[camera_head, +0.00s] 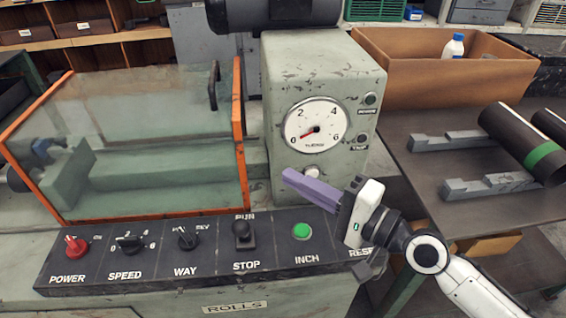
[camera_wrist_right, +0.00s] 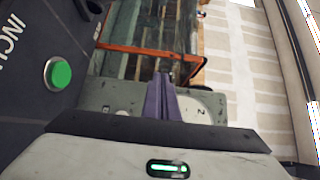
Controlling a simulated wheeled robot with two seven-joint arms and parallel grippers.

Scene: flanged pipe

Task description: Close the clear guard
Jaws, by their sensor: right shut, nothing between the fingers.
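The clear guard (camera_head: 130,130) is a see-through panel box with an orange frame, at the left of the head view over the machine bed. A dark handle (camera_head: 212,82) sits near its top right. I cannot tell how far open it is. Its orange frame (camera_wrist_right: 140,48) also shows in the right wrist view, beyond the fingertips. My right gripper (camera_head: 288,176) is shut and empty, its purple fingers pointing left in front of the gauge housing. It is to the right of the guard and apart from it. The shut fingers also show in the wrist view (camera_wrist_right: 160,82). My left gripper is out of view.
The gauge housing (camera_head: 300,75) stands right of the guard. The control panel (camera_head: 140,270) with several knobs and a green button (camera_head: 302,231) runs along the front. A cardboard box (camera_head: 410,70) and a table with grey supports (camera_head: 490,186) and a dark pipe (camera_head: 515,135) are at right.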

